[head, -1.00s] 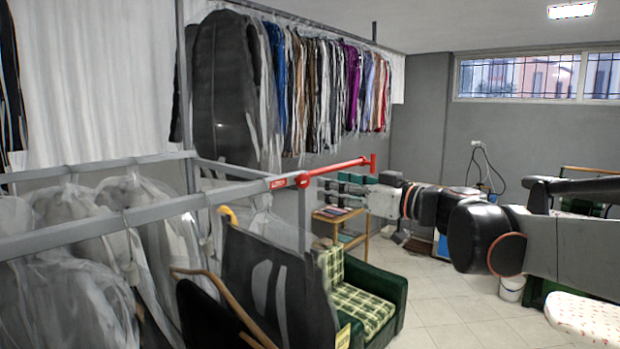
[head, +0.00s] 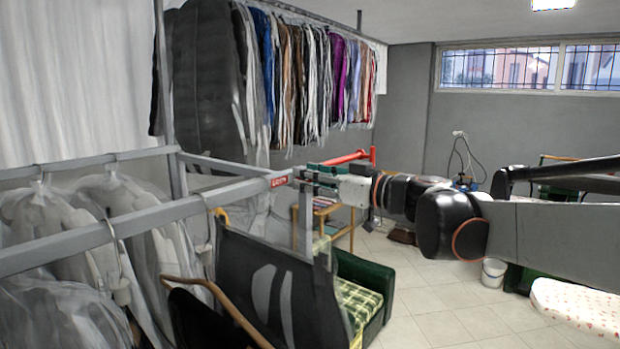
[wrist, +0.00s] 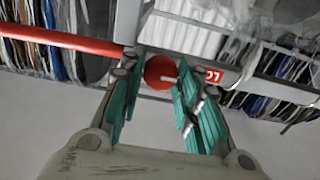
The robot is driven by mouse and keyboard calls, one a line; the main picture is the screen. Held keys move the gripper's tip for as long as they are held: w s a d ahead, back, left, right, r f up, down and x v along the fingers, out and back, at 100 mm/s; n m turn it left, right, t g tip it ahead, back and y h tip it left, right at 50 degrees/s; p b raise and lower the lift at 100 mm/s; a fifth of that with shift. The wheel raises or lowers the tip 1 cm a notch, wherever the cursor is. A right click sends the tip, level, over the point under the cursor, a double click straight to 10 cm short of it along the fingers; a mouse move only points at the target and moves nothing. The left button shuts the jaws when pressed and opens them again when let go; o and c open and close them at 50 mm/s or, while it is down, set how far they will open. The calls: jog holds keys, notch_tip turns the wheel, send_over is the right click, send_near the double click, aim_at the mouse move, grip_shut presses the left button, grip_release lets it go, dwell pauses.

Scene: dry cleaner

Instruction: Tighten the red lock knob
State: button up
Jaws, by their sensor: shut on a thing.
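The red lock knob (wrist: 159,72) shows in the wrist view as a round red disc with a pale slot mark. It sits between the green-padded fingers of my gripper, which is shut on it. In the head view my gripper (head: 310,174) is at the end of the grey rail (head: 190,207), beside the red label with white lettering (head: 280,182); this label also shows in the wrist view (wrist: 213,75). The fingers hide the knob in the head view. A red bar (head: 345,158) with an upright end shows behind my gripper, and at upper left in the wrist view (wrist: 60,39).
Bagged garments (head: 70,240) hang from the near rail at left. More clothes (head: 290,80) hang on the far rack. Tiled floor (head: 440,305) is open at right.

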jog(key=shift+m, duration=0.4)
jog(key=m+b, duration=0.2)
jog(key=m, duration=0.6)
jog(key=m+b, duration=0.2)
jog(key=m, duration=0.6)
jog(key=shift+w+d+f+m+b, duration=0.1)
jog(key=shift+w+f+m+b, duration=0.1)
jog(key=shift+m+b, duration=0.15)
jog(key=shift+m, duration=0.35)
jog(key=o, duration=1)
jog(key=shift+s+d, duration=0.1)
